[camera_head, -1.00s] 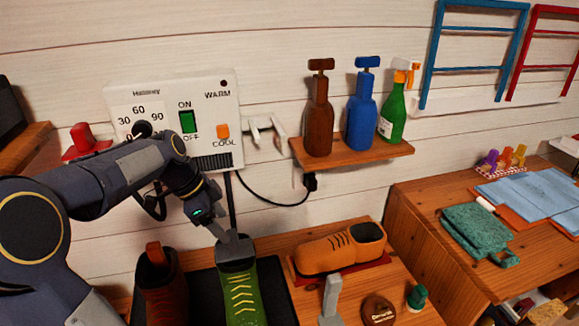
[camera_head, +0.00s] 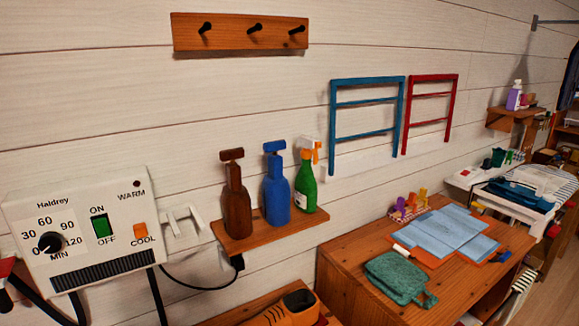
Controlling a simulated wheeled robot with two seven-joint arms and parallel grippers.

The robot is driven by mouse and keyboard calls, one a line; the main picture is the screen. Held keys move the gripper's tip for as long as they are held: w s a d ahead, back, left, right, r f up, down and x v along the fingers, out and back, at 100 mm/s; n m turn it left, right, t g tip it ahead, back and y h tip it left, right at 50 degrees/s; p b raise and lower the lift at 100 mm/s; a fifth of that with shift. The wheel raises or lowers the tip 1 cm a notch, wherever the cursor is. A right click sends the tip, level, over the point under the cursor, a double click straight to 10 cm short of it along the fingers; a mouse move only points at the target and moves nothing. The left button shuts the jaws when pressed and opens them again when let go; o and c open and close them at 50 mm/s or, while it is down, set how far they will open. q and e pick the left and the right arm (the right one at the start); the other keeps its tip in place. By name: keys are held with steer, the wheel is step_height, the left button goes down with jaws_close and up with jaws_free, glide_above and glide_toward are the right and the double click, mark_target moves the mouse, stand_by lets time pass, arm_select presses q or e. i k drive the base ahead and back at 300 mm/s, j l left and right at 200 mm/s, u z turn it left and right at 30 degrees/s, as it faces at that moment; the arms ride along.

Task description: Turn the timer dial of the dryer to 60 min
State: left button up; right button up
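The dryer (camera_head: 85,235) is a white wall box labelled Haldrey at the lower left. Its timer dial (camera_head: 50,242) is a round black knob with the marks 0, 30, 60, 90 and 120 MIN around it. A small pale mark on the knob seems to point lower left, towards 0. The 60 mark (camera_head: 45,221) is above the knob. Neither of my grippers is in view.
A wall shelf (camera_head: 268,238) right of the dryer holds brown, blue and green bottles. A white hook bracket (camera_head: 182,222) sits between them. An orange shoe (camera_head: 285,312) shows at the bottom edge. A wooden table (camera_head: 350,262) with cloths stands to the right.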

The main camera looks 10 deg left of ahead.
mark_target(51, 241)
steer(key=u, duration=1.6)
